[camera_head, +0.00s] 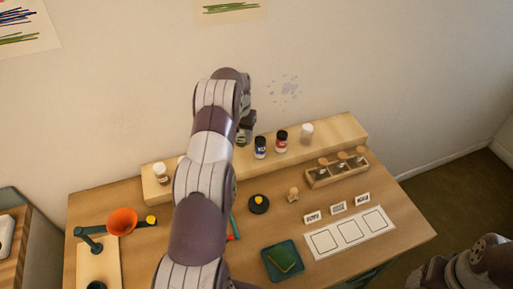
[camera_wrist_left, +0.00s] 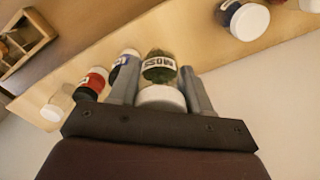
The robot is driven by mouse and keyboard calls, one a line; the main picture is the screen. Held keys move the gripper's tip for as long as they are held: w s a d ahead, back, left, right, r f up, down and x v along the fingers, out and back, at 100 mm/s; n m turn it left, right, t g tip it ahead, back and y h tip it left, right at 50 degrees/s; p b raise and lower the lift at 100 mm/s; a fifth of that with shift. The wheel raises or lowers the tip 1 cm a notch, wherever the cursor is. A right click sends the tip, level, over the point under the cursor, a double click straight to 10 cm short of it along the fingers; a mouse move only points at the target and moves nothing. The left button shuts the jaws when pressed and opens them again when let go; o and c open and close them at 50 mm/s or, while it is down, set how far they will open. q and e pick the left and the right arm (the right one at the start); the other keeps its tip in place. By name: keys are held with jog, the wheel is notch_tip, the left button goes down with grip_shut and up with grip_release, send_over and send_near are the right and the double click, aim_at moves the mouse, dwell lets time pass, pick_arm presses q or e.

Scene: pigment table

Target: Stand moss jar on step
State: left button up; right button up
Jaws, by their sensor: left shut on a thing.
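The moss jar (camera_wrist_left: 158,68), with green contents, a white label and a white lid, sits between the fingers of my left gripper (camera_wrist_left: 160,88) in the left wrist view. The gripper is shut on it. In the head view only a small part of the moss jar (camera_head: 241,141) shows beside my left arm, which hides the rest. The step (camera_head: 340,129) is the long pale wooden ledge along the back of the table. The jar is over or at the step, beside the blue-labelled jar; I cannot tell whether it touches the wood. My right gripper is not in view.
On the step stand a blue-labelled jar (camera_head: 260,148), a red-labelled jar (camera_head: 281,141), a white-lidded jar (camera_head: 307,130) and another jar (camera_head: 162,173) at the left.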

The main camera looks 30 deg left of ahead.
aim_at(241, 145)
pick_arm(q)
jog(key=f+b, duration=0.1)
jog(key=f, duration=0.1)
jog(key=f+b, duration=0.2)
jog(key=shift+s+a+f, duration=0.1)
jog(key=shift+s+f, duration=0.1)
jog(key=shift+f, duration=0.2)
notch_tip(241, 145, down, 5)
jog(key=shift+w+r+p, duration=0.1)
jog(key=shift+w+p, duration=0.05)
jog(key=shift+p, duration=0.9)
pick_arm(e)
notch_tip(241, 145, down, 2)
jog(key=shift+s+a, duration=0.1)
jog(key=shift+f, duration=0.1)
